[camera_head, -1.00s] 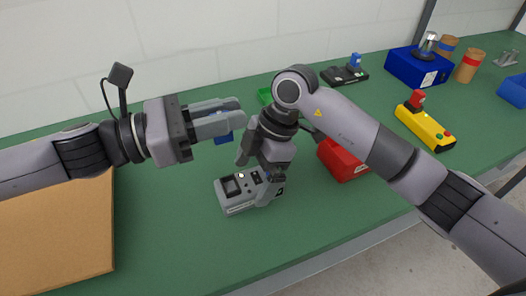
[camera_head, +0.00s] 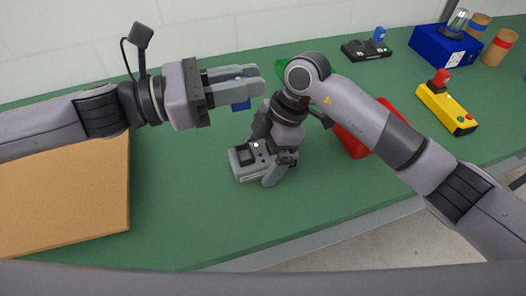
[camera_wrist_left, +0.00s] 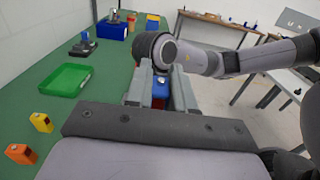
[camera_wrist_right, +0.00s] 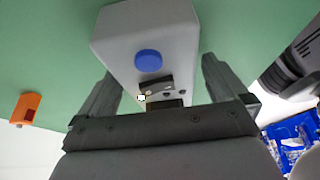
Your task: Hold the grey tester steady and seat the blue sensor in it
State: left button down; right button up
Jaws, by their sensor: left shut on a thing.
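The grey tester (camera_head: 262,155) stands on the green bench, with a dark square recess on its top. My right gripper (camera_head: 272,158) points down with a finger on either side of it. In the right wrist view the tester (camera_wrist_right: 140,30) shows a round blue button and lies between the fingers, with a narrow gap visible. My left gripper (camera_head: 252,86) is shut on the blue sensor (camera_head: 241,105), held in the air above and behind the tester. In the left wrist view the sensor (camera_wrist_left: 160,92) is partly hidden between the fingers.
A red bin (camera_head: 364,135) stands right of the tester, behind my right arm. A cardboard box (camera_head: 70,200) lies at left. A green tray (camera_wrist_left: 66,80) is behind.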

jog(key=shift+r, duration=0.1)
jog(key=v, duration=1.2)
pick_arm(q)
jog(key=shift+s, duration=0.15)
pick_arm(e)
jog(key=shift+s, duration=0.15)
